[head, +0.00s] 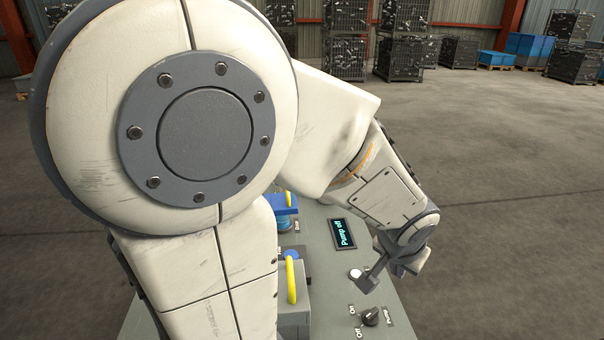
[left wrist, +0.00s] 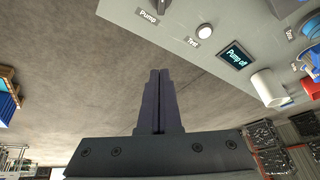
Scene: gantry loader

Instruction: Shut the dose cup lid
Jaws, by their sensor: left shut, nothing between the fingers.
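A blue part with a yellow handle (head: 288,199) stands at the far end of the grey console, partly hidden behind my arm. It may be the dose cup lid; whether it is open or shut I cannot tell. A small label beside it is too small to read. My right gripper is in neither view.
The console (head: 330,295) carries a "Pump off" display (head: 343,233), a black pump knob (head: 371,316) and a nearer yellow handle (head: 291,279) on a grey box. A pale cylinder (left wrist: 268,88) stands out from it in the left wrist view. Open floor lies to the right.

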